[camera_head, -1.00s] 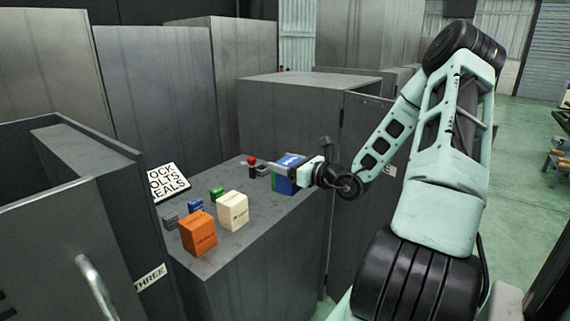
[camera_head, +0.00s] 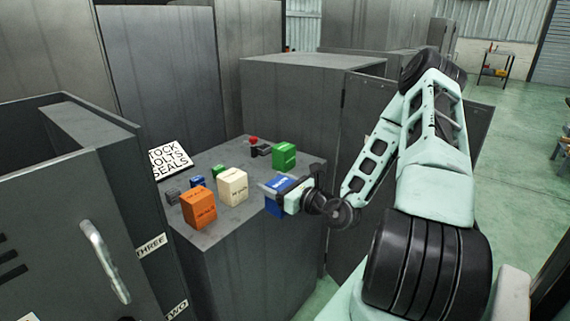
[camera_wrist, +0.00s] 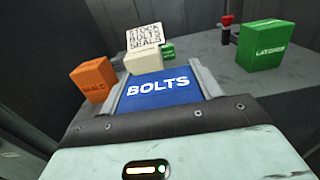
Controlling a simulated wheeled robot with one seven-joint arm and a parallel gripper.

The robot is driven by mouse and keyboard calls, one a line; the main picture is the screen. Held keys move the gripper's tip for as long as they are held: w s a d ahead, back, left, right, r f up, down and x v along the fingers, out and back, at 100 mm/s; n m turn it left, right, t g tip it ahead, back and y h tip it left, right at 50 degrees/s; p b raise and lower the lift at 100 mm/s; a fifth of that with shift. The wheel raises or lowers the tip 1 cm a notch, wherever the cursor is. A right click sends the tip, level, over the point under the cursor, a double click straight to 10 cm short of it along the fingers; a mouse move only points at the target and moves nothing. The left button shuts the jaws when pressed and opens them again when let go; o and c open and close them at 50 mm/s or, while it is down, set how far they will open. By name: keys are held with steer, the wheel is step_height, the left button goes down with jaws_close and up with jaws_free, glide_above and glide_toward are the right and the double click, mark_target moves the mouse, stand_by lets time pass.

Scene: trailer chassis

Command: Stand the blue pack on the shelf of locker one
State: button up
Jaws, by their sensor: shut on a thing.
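The blue pack (camera_head: 276,193) is between the fingers of my gripper (camera_head: 272,188), at the front right edge of the grey cabinet top. In the wrist view the blue pack (camera_wrist: 158,88) shows the word BOLTS, with a grey finger of my gripper (camera_wrist: 160,85) on each side. My gripper is shut on it. I cannot tell whether its underside clears the surface. A locker marked THREE (camera_head: 152,246) stands at the left, with a TWO label (camera_head: 176,310) below. No locker marked one can be read.
On the cabinet top (camera_head: 215,165) stand an orange box (camera_head: 199,208), a cream box (camera_head: 232,186), a green box (camera_head: 284,155), small blocks, a red-knobbed item (camera_head: 254,141) and a sign (camera_head: 169,160). An open grey door (camera_head: 375,110) stands behind my arm. Green floor lies right.

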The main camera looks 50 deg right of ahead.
steer(key=shift+m+h, duration=0.3)
steer(key=shift+h, duration=0.2)
steer(key=a+f, duration=0.5)
steer(key=s+a+f, duration=0.1)
steer(key=a+f, duration=0.4)
steer(key=a, duration=0.1)
steer(key=s+a+f, duration=0.1)
steer(key=a+f, duration=0.4)
steer(key=f, duration=0.1)
steer(key=shift+s+a, duration=0.15)
steer(key=shift+a, duration=0.2)
steer(key=shift+s+a+f, duration=0.1)
steer(key=shift+f, duration=0.2)
steer(key=shift+r, duration=0.1)
